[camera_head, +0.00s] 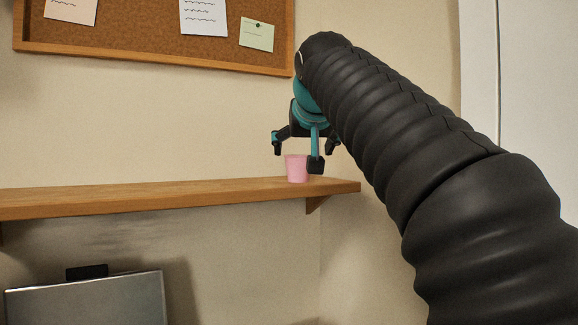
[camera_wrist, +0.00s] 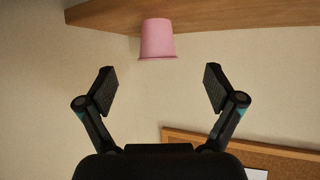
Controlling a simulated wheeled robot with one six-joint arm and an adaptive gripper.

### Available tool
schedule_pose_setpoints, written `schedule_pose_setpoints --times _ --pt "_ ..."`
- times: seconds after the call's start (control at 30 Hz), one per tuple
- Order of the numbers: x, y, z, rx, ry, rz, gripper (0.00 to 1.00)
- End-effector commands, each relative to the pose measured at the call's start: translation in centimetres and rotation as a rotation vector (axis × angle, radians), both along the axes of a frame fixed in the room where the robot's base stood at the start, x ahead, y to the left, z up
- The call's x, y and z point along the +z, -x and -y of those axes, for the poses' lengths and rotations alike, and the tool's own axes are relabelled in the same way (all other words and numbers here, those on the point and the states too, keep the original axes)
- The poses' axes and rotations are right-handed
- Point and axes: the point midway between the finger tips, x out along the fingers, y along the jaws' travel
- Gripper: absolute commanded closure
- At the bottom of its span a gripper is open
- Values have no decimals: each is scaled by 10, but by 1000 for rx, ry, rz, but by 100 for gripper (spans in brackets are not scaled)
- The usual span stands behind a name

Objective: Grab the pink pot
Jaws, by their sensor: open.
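The pink pot (camera_head: 296,168) stands on a wooden wall shelf (camera_head: 150,198), near its right end. In the wrist view the pot (camera_wrist: 158,38) appears beyond the fingertips, between the lines of the two fingers. My gripper (camera_head: 308,155) is at the pot in the head view, with one finger overlapping the pot's right side. In the wrist view my gripper (camera_wrist: 160,88) is open, its fingers wide apart with nothing between them. A gap shows between the pot and the fingers there.
A cork board (camera_head: 150,40) with pinned papers hangs on the wall above the shelf. A grey metal box-like thing (camera_head: 90,300) is below the shelf at the left. The shelf left of the pot is bare. A white door or panel (camera_head: 535,90) is at the right.

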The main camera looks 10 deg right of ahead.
Motion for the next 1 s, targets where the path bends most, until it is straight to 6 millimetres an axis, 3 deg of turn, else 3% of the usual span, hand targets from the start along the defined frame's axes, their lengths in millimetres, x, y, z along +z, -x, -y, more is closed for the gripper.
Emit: schedule_pose_setpoints --times 0.43,0.83,1.0 --pt "-29 -61 5 -1 0 4 8" --pt "-40 -84 9 -2 -1 5 8" --pt "-47 -106 14 -3 -1 3 8"
